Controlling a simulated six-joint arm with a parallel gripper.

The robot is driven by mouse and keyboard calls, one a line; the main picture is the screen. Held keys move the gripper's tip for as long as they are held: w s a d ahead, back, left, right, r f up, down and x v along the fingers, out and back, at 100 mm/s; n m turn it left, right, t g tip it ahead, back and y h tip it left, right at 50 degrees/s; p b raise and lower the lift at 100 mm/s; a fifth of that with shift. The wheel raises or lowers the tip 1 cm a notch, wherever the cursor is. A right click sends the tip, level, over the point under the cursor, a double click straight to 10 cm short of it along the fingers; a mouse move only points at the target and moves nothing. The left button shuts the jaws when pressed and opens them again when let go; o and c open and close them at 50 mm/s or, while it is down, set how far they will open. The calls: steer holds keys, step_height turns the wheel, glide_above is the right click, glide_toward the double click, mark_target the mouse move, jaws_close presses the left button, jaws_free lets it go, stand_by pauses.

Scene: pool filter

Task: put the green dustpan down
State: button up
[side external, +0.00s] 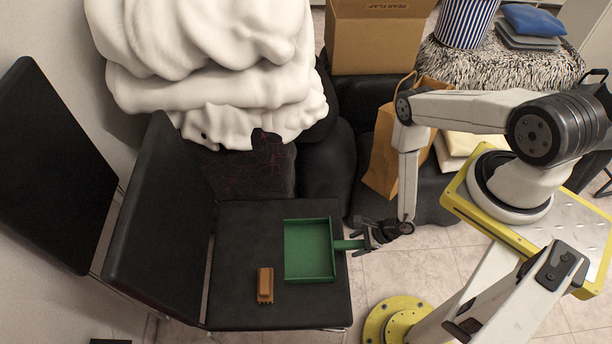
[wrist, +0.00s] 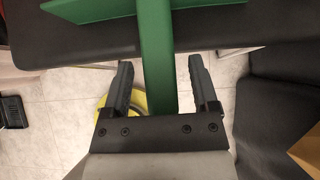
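The green dustpan (side external: 309,250) appears to lie flat on the black chair seat (side external: 240,235), open side up. Its handle (side external: 348,245) points right, past the seat's edge. My gripper (side external: 366,238) is at the handle's end. In the wrist view, the handle (wrist: 157,60) runs between the two dark fingers of my gripper (wrist: 160,64), with a gap on each side. The gripper is open around the handle and not closed on it. Most of the pan is outside the wrist view.
A brown brush-like block (side external: 265,285) lies on the seat, left of the dustpan. The chair's backrest (side external: 160,215) rises at left. White bedding (side external: 215,75), a cardboard box (side external: 375,40) and a paper bag (side external: 385,150) stand behind.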

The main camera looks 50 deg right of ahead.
steer(key=shift+r, duration=0.15)
steer(key=v, duration=1.2)
stand_by(0.8)
stand_by(0.6)
steer(key=w+d+r+n+g, duration=0.1)
steer(key=w+r+n+g, duration=0.1)
steer(key=w+r+n, duration=0.3)
steer(key=w+d+r+n+g+y, duration=0.1)
steer(key=r+n+g, duration=0.15)
steer(key=r, duration=0.55)
steer(key=w+r+n+g, duration=0.1)
steer(key=w+r+n, duration=0.2)
steer(key=r+n, duration=0.25)
steer(key=w+a+r+n+t+h, duration=0.1)
steer(key=a+r+n+h, duration=0.2)
steer(key=r+n, duration=0.4)
steer(key=w+a+r+n+t+h, duration=0.1)
steer(key=r+n, duration=0.6)
steer(key=r, duration=0.9)
steer(key=shift+w+a+r+h, duration=0.4)
steer(key=shift+w+a+h, duration=0.2)
steer(key=shift+a+h, duration=0.7)
